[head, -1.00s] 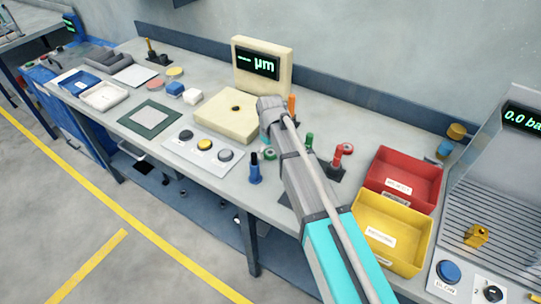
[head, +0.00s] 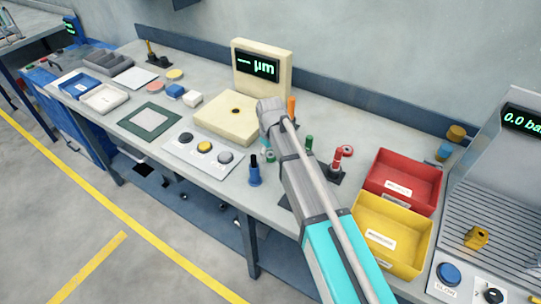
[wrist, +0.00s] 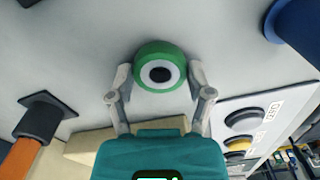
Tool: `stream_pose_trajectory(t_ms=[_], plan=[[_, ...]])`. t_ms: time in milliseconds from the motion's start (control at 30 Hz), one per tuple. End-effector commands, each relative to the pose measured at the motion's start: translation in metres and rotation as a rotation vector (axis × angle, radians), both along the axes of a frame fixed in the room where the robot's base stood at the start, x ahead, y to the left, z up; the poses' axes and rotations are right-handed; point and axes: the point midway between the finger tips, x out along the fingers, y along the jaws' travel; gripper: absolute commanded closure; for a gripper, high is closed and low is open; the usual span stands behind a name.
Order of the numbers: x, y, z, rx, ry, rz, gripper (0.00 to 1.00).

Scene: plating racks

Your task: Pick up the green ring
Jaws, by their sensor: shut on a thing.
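The green ring (wrist: 159,67) has a green outside, a white inner band and a dark hole. In the wrist view it sits between the two fingers of my gripper (wrist: 159,76), which touch its left and right sides. In the head view only a small part of the green ring (head: 270,156) shows beside my arm. There my arm hides most of my gripper. I cannot tell whether the ring is clear of the bench.
A blue post (head: 254,173) stands left of my arm. A green post (head: 309,143), a red post (head: 336,160) and a red ring (head: 347,151) stand to the right, near red (head: 405,193) and yellow (head: 382,259) bins. A cream gauge (head: 285,85) stands behind; a button panel (head: 190,155) lies left.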

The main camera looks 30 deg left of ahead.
Motion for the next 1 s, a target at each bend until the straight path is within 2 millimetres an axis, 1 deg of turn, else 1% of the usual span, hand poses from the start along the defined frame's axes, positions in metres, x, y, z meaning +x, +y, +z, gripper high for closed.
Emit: stream_pose_trajectory(t_ms=[267, 467, 667, 1000], plan=[[0.000, 0.000, 0.005, 0.000, 0.000, 0.000, 0.71], [0.000, 0.000, 0.016, 0.000, 0.000, 0.000, 0.71], [0.000, 0.000, 0.034, 0.000, 0.000, 0.000, 0.71], [0.000, 0.000, 0.070, 0.000, 0.000, 0.000, 0.71]])
